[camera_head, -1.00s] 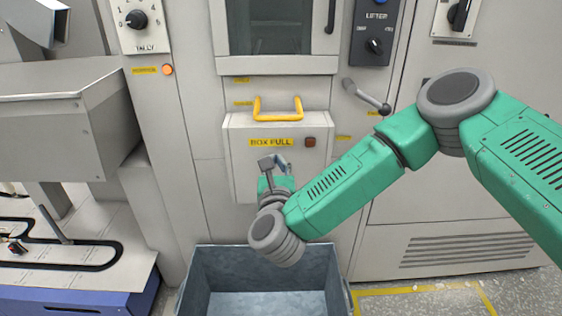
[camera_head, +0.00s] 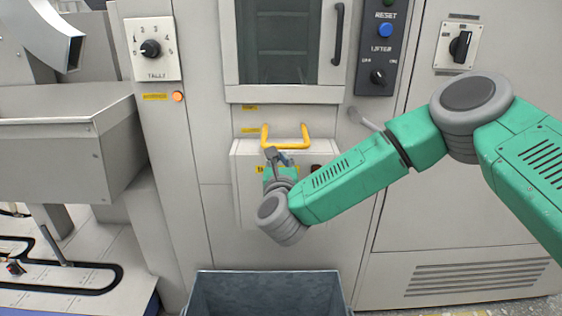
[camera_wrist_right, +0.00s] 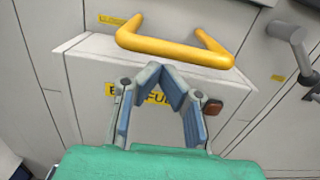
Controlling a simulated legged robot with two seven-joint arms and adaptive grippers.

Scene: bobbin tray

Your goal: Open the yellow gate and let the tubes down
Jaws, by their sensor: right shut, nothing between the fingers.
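The yellow gate handle (camera_head: 287,135) is a U-shaped bar on top of the light grey gate box (camera_head: 243,190). In the right wrist view the yellow handle (camera_wrist_right: 175,48) spans the upper middle, just beyond the fingertips. My right gripper (camera_head: 277,155) is in front of the box, slightly below the handle. In the right wrist view my right gripper (camera_wrist_right: 168,72) has its fingertips together and is empty, apart from the bar as far as I can tell. The box's label is partly hidden behind it. No tubes can be made out. My left gripper is out of view.
An open grey metal bin (camera_head: 265,285) stands below the gate box. A lever (camera_head: 367,120) sticks out right of the handle, close to my right forearm. A window (camera_head: 280,45) is above. A grey hopper (camera_head: 65,140) stands at the left.

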